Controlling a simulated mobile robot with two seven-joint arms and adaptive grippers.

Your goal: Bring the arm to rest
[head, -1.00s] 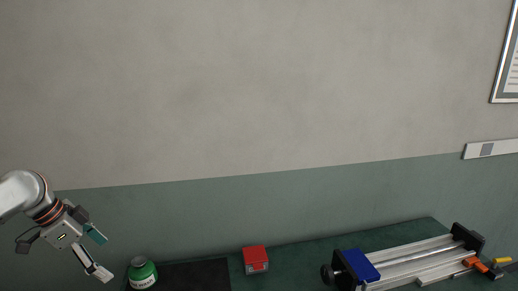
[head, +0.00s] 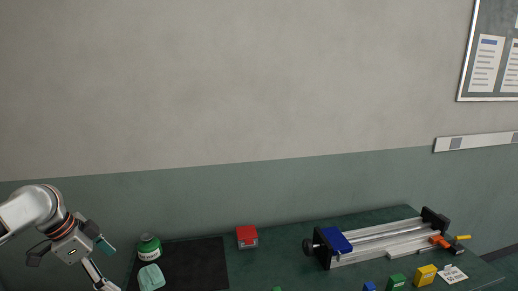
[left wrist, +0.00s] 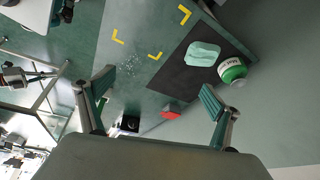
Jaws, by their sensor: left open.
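My left arm comes in at the lower left of the head view. Its gripper (head: 106,265) is open and empty, to the left of a green jar (head: 149,248) and a pale green cloth (head: 151,277). In the left wrist view the two fingers of the left gripper (left wrist: 156,82) stand wide apart with nothing between them, above the bench. My right gripper does not show clearly in either view.
The jar and cloth are at a black mat (head: 199,262) on the dark green bench. A red box (head: 247,237) stands right of the mat. A metal slide unit (head: 385,240) lies farther right, with a yellow box (head: 425,275) in front. The wall is behind.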

